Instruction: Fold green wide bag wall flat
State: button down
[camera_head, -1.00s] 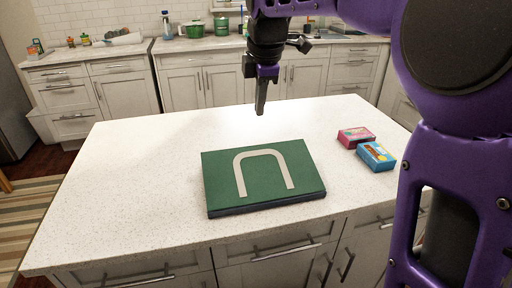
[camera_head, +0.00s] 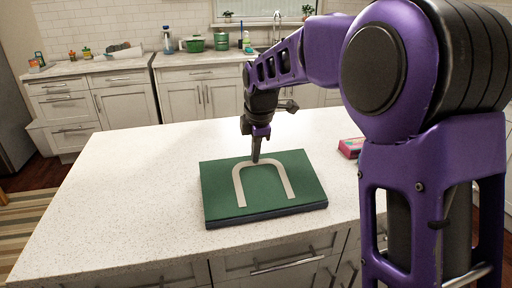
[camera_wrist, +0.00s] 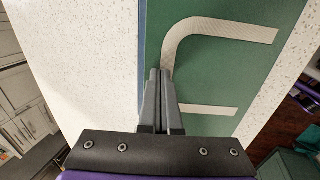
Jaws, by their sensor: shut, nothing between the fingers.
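The green bag (camera_head: 222,190) lies flat on the white counter in the head view, with its beige U-shaped handle (camera_head: 240,186) on the top face. In the wrist view, the green face (camera_wrist: 225,65) and the handle (camera_wrist: 225,28) fill the right of centre. My gripper (camera_head: 256,160) is shut and empty, pointing down at the bag's far side by the curve of the handle. In the wrist view, my fingertips (camera_wrist: 160,72) overlap the bag near its blue edge. I cannot tell whether they touch it.
The white speckled counter (camera_head: 130,180) is clear to the left of the bag. A pink box (camera_head: 350,147) sits to the right, partly hidden by my arm. A back counter with green pots (camera_head: 194,45) stands across the room.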

aim_at(254, 164)
jog(key=shift+r+p, duration=0.1)
jog(key=shift+p, duration=0.35)
jog(key=shift+w+g+p, duration=0.15)
jog(key=shift+g+p, duration=0.15)
jog(key=shift+p, duration=0.35)
jog(key=p, duration=0.1)
jog(key=f+p, duration=0.1)
jog(key=shift+w+a+f+g+p, duration=0.1)
jog(key=shift+w+g+p, duration=0.2)
jog(key=f+p, duration=0.1)
jog(key=f+g+p, duration=0.1)
jog(key=p, duration=0.1)
jog(key=shift+w+a+h, duration=0.1)
jog(key=shift+w+h, duration=0.2)
jog(key=shift+w+f+g+p, duration=0.1)
jog(key=shift+f+g+p, duration=0.6)
jog(key=shift+f+p, duration=0.25)
jog(key=shift+r, duration=0.15)
